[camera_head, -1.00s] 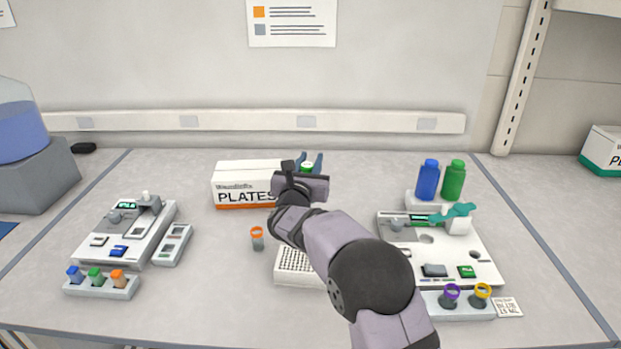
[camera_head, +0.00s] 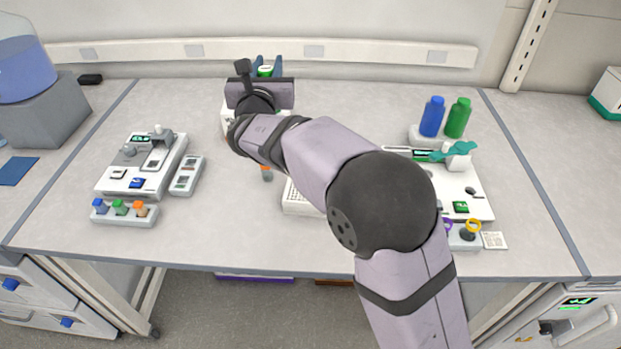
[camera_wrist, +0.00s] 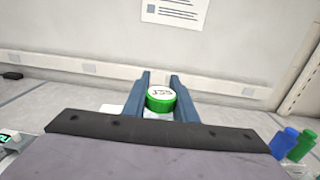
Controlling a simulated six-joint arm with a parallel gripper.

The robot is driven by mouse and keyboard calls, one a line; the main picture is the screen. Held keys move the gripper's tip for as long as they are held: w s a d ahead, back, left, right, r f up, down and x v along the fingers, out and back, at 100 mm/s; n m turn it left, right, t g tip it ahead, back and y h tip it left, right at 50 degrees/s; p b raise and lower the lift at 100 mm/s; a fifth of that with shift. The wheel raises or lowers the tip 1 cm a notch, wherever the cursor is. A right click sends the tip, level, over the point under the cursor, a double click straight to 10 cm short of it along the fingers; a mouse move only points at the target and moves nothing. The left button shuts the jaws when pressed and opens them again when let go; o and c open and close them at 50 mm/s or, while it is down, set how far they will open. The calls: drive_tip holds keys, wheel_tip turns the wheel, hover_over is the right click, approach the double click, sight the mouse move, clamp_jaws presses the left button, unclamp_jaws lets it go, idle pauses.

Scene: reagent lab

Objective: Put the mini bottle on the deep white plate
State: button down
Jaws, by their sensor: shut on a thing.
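My gripper (camera_head: 266,62) is shut on the mini bottle (camera_head: 265,70), a small bottle with a green cap and white top. In the wrist view the bottle (camera_wrist: 161,98) stands between the two blue fingers, cap up; its lower body is mostly hidden. The gripper is in front of the back wall, over the area of the plates box. The deep white plate (camera_head: 296,203) lies on the bench, lower right of the gripper in the head view. My arm covers most of it, and only its left part shows.
The plates box (camera_head: 228,118) is mostly hidden behind my gripper. A left instrument (camera_head: 150,180) and capped-vial rack (camera_head: 125,218) sit to the left. Blue (camera_head: 432,117) and green bottles (camera_head: 458,118) stand at right.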

drive_tip(key=s, duration=0.2)
drive_tip(key=s+p, duration=0.1)
drive_tip(key=shift+s+d+f, duration=0.15)
drive_tip(key=shift+s+f, duration=0.2)
drive_tip(key=shift+s, duration=0.05)
drive_tip(key=s+d+f+m+h, duration=0.2)
drive_tip(key=s+d+f+h, duration=0.1)
drive_tip(key=d, duration=0.2)
drive_tip(key=s+d+f+m+h, duration=0.1)
drive_tip(key=s+d+f+h, duration=0.15)
drive_tip(key=d, duration=0.35)
drive_tip(key=shift+g+y, duration=0.25)
drive_tip(key=shift+g, duration=0.05)
drive_tip(key=shift+s+a+f+p, duration=0.15)
drive_tip(key=shift+f+p, duration=0.4)
drive_tip(key=shift+f, duration=1.9)
drive_tip(key=shift+s+d+f+p, duration=0.1)
drive_tip(key=shift+f+p, duration=0.45)
drive_tip(key=shift+f, duration=1.85)
drive_tip(key=shift+f, duration=0.15)
drive_tip(key=c, duration=1.4)
unclamp_jaws()
drive_tip(key=shift+c, duration=0.2)
